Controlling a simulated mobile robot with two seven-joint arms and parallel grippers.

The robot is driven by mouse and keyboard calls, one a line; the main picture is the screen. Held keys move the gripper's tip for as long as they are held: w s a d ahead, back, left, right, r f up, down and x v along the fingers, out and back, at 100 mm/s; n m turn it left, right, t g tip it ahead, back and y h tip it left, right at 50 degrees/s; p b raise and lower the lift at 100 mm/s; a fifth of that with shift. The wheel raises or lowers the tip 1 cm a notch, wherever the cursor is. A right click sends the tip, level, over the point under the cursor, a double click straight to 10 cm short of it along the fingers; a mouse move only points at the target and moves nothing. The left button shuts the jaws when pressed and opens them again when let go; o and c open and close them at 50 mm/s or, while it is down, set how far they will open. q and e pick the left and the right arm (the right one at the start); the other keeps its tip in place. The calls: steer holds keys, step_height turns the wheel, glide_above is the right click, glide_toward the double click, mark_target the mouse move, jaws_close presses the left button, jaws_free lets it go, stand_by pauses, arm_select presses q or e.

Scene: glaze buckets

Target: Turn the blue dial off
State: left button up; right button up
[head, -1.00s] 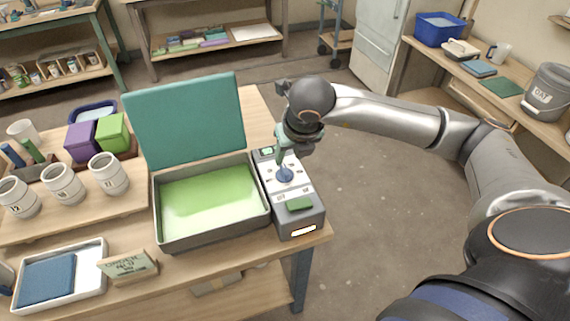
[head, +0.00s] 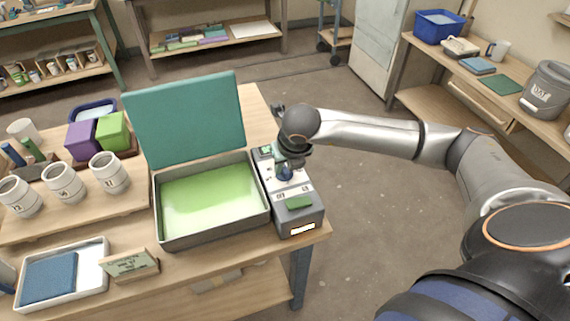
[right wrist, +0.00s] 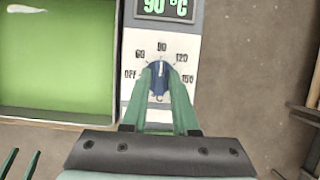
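The blue dial (right wrist: 160,78) is on the top panel of a grey heater control box (head: 312,218). In the right wrist view its pale mark points up at 90, with OFF at the left of the scale. The box's display (right wrist: 168,8) reads 90 °C. My right gripper (right wrist: 161,72) reaches down over the dial, one green finger on each side. The fingers appear shut on it, with no clear gap. In the head view the dial (head: 285,174) is partly hidden by my gripper.
A tray of green glaze (head: 212,200) with a raised teal lid (head: 185,120) stands directly left of the box. White cups, purple and green blocks and a small sign (head: 130,265) are further left. Open floor lies right of the table.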

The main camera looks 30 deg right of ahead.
jaws_close()
stand_by(0.3)
